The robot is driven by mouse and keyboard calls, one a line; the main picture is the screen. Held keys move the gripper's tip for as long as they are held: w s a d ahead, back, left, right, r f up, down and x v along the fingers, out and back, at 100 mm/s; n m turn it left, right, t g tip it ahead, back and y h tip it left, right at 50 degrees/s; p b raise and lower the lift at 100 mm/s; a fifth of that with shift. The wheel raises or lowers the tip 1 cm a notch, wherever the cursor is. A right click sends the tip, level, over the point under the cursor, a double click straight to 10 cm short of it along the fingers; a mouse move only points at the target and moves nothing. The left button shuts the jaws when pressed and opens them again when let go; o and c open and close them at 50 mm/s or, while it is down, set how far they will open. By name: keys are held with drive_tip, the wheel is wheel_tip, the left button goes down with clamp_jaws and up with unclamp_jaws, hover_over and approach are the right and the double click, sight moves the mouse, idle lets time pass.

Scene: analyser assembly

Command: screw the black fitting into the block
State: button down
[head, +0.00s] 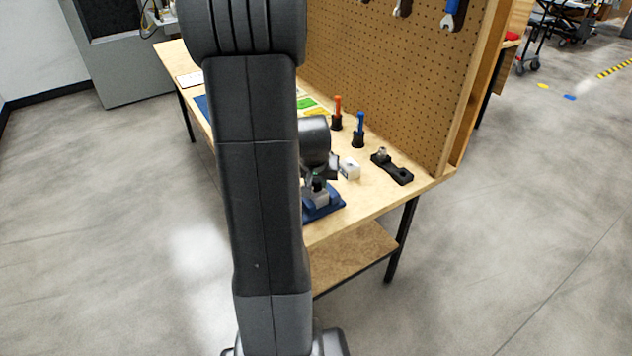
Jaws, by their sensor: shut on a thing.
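My gripper (319,174) points down over the front of the workbench, partly hidden behind my own arm. It is shut on the black fitting (317,184), a small dark piece with a bit of green near it. The grey block (321,198) sits in a blue fixture (334,205) right below the fitting. The fitting is at the top of the block; I cannot tell how deep it sits in it or whether the threads are engaged. My arm covers the left part of the fixture.
A small white block (350,169) stands just right of my gripper. A black holder (398,173) with a metal part lies farther right. An orange-handled tool (337,108) and a blue-handled tool (360,124) stand behind, before the pegboard (390,75). The bench's front right corner is clear.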

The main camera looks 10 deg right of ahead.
drive_tip(key=shift+w+a+f+m+h+b, duration=0.1)
drive_tip(key=shift+m+h+b, duration=0.2)
drive_tip(key=shift+m+b, duration=0.75)
drive_tip(key=shift+w+a+f+m+h+b, duration=0.1)
drive_tip(key=shift+m+h+b, duration=0.3)
drive_tip(key=shift+b, duration=1.1)
drive_tip(key=shift+s+r+m, duration=0.1)
drive_tip(key=shift+r+m, duration=0.15)
drive_tip(key=shift+m, duration=0.1)
drive_tip(key=shift+g+b, duration=0.3)
drive_tip(key=shift+f+m+b, duration=0.25)
drive_tip(key=shift+m+b, duration=0.35)
drive_tip(key=shift+b, duration=0.25)
drive_tip(key=shift+m+g+h+b, duration=0.3)
drive_tip(key=shift+m+h+b, duration=0.1)
drive_tip(key=shift+m+b, duration=0.4)
drive_tip(key=shift+r+m, duration=0.25)
drive_tip(key=shift+m, duration=0.35)
